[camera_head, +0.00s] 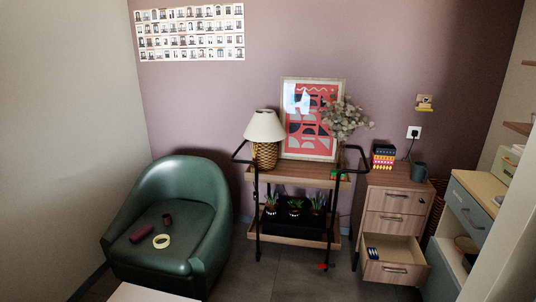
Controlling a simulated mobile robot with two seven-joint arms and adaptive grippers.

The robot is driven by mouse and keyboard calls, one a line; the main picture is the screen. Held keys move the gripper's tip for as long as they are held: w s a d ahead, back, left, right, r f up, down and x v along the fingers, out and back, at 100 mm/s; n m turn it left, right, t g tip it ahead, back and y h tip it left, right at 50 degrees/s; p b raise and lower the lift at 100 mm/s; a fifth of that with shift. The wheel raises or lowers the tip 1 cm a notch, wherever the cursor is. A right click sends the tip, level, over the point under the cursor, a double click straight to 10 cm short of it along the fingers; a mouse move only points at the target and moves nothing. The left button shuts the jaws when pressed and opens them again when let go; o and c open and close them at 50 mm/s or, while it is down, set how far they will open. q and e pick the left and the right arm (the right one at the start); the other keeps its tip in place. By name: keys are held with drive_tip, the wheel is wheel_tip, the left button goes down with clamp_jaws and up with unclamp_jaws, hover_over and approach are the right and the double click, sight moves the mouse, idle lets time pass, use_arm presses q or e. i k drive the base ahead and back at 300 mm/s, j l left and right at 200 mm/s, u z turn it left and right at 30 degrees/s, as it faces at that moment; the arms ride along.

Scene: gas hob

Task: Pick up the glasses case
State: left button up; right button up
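A dark red, oblong case (142,234), which looks like the glasses case, lies on the seat of the green armchair (202,178) at the left. Neither of my grippers is in view.
A wooden cart (296,176) with black rails holds a lamp (265,133) and a framed picture. A cabinet (394,200) to its right has its bottom drawer (395,272) pulled out. A white surface (145,293) lies in front of the armchair. Dark floor (240,280) shows between armchair and cart.

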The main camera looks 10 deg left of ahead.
sight(136, 236)
drive_tip(key=i+u, duration=0.1)
drive_tip(key=i, duration=0.6)
drive_tip(key=i+l+u, duration=0.1)
drive_tip(key=i, duration=0.65)
drive_tip(key=i+l+u, duration=0.15)
drive_tip(key=i+u, duration=0.2)
drive_tip(key=u, duration=0.15)
drive_tip(key=i+l+u, duration=0.25)
drive_tip(key=u, duration=0.2)
drive_tip(key=i+l+u, duration=0.6)
drive_tip(key=l+u, duration=0.25)
drive_tip(key=u, duration=0.15)
